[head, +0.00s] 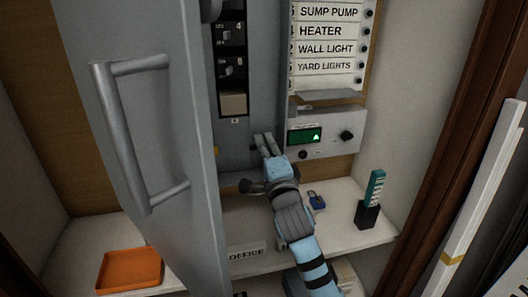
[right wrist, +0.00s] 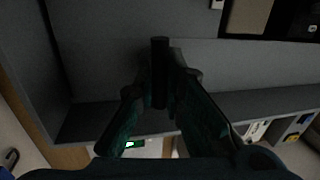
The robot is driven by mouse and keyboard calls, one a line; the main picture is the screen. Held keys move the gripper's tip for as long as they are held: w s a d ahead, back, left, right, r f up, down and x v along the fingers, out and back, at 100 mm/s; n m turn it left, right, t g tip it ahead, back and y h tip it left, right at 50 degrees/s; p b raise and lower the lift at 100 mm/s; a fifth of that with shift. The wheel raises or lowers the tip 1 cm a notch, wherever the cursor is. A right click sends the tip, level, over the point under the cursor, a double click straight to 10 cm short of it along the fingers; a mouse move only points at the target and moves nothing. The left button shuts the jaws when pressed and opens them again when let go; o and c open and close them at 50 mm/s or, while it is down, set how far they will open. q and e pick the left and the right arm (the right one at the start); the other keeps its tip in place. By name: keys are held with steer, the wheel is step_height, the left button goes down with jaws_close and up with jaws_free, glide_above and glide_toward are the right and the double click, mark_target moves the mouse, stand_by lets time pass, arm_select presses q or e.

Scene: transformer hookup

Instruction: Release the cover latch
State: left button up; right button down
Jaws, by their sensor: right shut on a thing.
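My right gripper (head: 264,144) reaches up to the lower part of the grey cabinet interior, below the breaker column. In the right wrist view its fingers (right wrist: 158,98) are shut on a dark upright rod (right wrist: 160,65), which looks like the cover latch. The rod stands in front of a plain grey panel (right wrist: 105,60). In the head view the fingers mostly hide it. How the latch is seated cannot be told. My left gripper is not in view.
The open grey door (head: 185,110) with its long handle (head: 122,140) blocks the left side. Breakers (head: 230,38) sit above. A box with a green display (head: 304,135) is right. The shelf (head: 345,235) holds a blue padlock (head: 316,201), a black holder (head: 367,214) and an orange tray (head: 130,268).

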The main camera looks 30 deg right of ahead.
steer(key=shift+m, duration=0.4)
steer(key=c, duration=1.7)
jaws_free()
steer(key=v, duration=1.2)
steer(key=shift+a, duration=0.1)
steer(key=shift+f, duration=0.1)
